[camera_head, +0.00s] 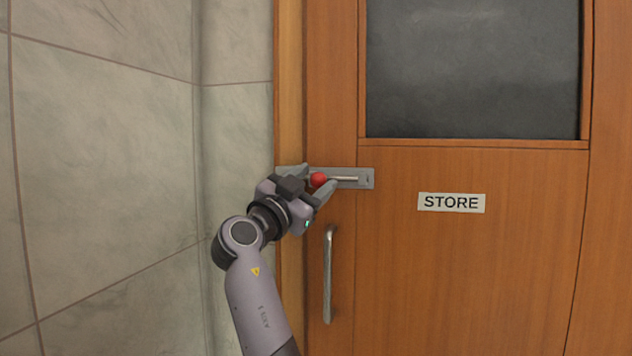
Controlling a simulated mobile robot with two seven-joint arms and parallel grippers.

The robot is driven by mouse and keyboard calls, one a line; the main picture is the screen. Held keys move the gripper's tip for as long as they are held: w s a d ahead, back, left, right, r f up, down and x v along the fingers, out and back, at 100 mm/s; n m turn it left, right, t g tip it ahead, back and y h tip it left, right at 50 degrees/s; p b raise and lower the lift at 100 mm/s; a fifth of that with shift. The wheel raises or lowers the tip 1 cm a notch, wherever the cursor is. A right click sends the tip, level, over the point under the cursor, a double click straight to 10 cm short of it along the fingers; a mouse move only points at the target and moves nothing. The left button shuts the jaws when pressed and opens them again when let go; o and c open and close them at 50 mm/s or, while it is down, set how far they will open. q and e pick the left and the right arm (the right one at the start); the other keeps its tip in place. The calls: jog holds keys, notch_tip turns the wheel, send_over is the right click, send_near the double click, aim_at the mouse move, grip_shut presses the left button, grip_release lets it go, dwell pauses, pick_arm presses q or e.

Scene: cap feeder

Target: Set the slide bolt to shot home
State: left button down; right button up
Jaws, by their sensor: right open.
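The slide bolt is mounted on the wooden door (470,270), near its left edge. Its grey metal plate (368,179) runs level, and a silver rod (345,178) lies along it. A red knob (318,179) sits at the left end of the visible rod. My right gripper (318,178) is at the knob, with its fingers open on either side of it. I cannot tell whether a finger touches the knob. The gripper hides the left part of the bolt and whatever it slides into. My left gripper is not in view.
A vertical metal door handle (329,275) is just below the bolt. A STORE sign (451,202) is to the right, under a dark window panel (470,70). The door frame (289,90) and a tiled wall (110,150) are at the left.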

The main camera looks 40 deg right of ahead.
aim_at(312, 182)
jog(key=b+v, duration=0.1)
jog(key=v, duration=0.3)
jog(key=shift+a+f, duration=0.1)
jog(key=shift+a, duration=0.15)
jog(key=shift+s+a+f, duration=0.15)
jog(key=shift+s+a, duration=0.15)
jog(key=shift+a, duration=0.25)
notch_tip(312, 182, down, 35)
jog(key=a+n+t+y+p, duration=0.3)
jog(key=n+t+y+p, duration=0.25)
jog(key=n+y, duration=1)
jog(key=s+a+f+n+g+y+p, duration=0.1)
jog(key=s+a+f+n+y+p, duration=0.25)
jog(key=s+f, duration=0.75)
jog(key=s+a+f+n+g+y, duration=0.1)
jog(key=s+a+f+y, duration=0.1)
jog(key=s, duration=0.5)
jog(key=s+a+f+n+y, duration=0.1)
jog(key=s+a+f+n, duration=0.1)
jog(key=s, duration=0.6)
jog(key=shift+s+a+f+g+y, duration=0.25)
jog(key=shift+a+g+y, duration=0.1)
jog(key=shift+a+y, duration=0.05)
